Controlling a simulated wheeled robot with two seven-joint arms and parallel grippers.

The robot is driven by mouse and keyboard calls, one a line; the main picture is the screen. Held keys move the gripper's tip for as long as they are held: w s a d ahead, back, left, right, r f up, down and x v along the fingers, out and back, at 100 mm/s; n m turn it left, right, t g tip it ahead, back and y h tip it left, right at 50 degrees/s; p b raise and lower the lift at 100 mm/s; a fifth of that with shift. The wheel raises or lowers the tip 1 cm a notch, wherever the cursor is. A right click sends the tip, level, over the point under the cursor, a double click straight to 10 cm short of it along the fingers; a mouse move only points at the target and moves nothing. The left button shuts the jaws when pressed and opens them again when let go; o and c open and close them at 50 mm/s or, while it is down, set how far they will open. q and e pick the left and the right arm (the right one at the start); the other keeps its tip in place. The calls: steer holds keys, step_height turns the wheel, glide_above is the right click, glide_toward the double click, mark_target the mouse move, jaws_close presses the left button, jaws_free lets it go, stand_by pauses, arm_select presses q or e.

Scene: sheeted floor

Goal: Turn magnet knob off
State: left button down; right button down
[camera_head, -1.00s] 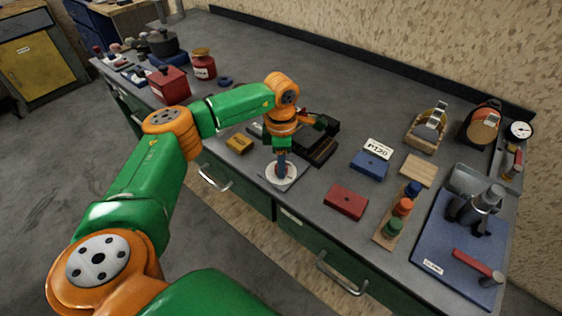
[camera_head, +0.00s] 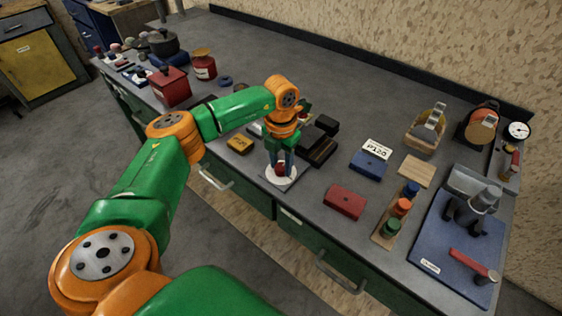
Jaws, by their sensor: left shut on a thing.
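The magnet knob (camera_head: 281,169) is a small red piece on a round white dial (camera_head: 271,178), set on a square grey plate near the bench's front edge. My left gripper (camera_head: 281,168) points straight down over the dial. Its two blue-grey fingers stand on either side of the red knob, shut on it. Part of the knob is hidden by the fingers, and I cannot read any marks on the dial. My right gripper is not in view.
Right of the dial lie a red block (camera_head: 345,201), a blue block (camera_head: 369,163) and a rack of coloured knobs (camera_head: 401,208). Black blocks (camera_head: 317,147) stand close behind the gripper. A yellow block (camera_head: 240,145) lies to the left. Bare bench surrounds the plate's front.

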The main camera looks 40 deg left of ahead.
mark_target(281, 167)
arm_select(q)
steer(key=shift+n, duration=0.9)
steer(key=shift+c, duration=2.3)
jaws_free()
step_height(281, 167, up, 7)
steer(key=shift+r+b, duration=0.1)
steer(key=shift+b, duration=0.55)
